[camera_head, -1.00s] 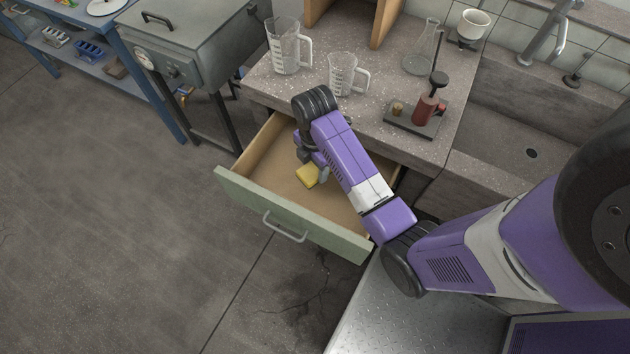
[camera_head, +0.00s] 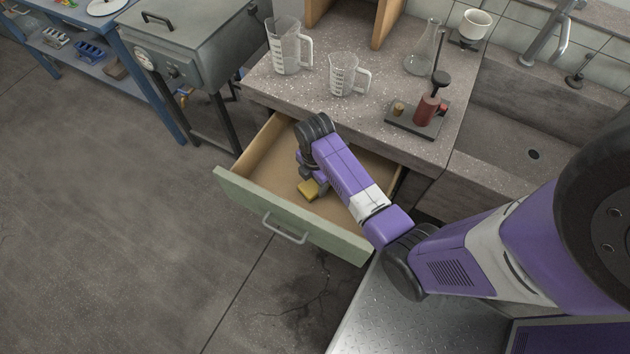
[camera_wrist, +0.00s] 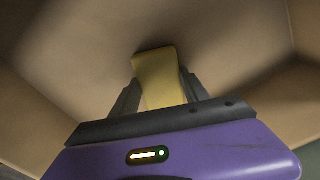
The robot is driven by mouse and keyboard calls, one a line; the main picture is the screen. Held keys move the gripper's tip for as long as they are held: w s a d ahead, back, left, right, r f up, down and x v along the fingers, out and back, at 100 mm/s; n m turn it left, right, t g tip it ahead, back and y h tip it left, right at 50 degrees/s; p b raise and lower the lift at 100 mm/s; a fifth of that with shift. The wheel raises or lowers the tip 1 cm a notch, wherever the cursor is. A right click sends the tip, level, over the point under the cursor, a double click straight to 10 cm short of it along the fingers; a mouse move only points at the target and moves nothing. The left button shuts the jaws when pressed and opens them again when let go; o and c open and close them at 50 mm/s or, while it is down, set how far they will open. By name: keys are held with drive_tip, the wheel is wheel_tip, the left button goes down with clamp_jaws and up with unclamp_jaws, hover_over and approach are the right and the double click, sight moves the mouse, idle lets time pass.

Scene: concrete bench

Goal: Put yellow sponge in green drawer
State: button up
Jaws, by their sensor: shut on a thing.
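The green drawer (camera_head: 240,205) is pulled open under the bench, with a bare wooden inside. The yellow sponge (camera_head: 308,189) is inside the drawer's walls, low over its floor. In the wrist view the sponge (camera_wrist: 157,75) sits between the two dark fingers of my gripper (camera_wrist: 158,98), which is shut on it. The far end of the sponge sticks out past the fingers. In the head view my arm hides most of my gripper (camera_head: 312,180). I cannot tell whether the sponge touches the drawer floor.
Two measuring jugs (camera_head: 287,48) (camera_head: 345,75), a glass flask (camera_head: 422,50) and a red device on a plate (camera_head: 428,108) stand on the bench (camera_head: 385,145) above the drawer. A sink (camera_head: 500,140) is on the right. The floor left of the drawer is clear.

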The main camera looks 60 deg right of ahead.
sight(314, 184)
drive_tip(key=o, duration=1.3)
wheel_tip(314, 184, up, 12)
drive_tip(key=shift+r+p, duration=0.1)
drive_tip(key=shift+p, duration=0.6)
drive_tip(key=shift+w, duration=0.1)
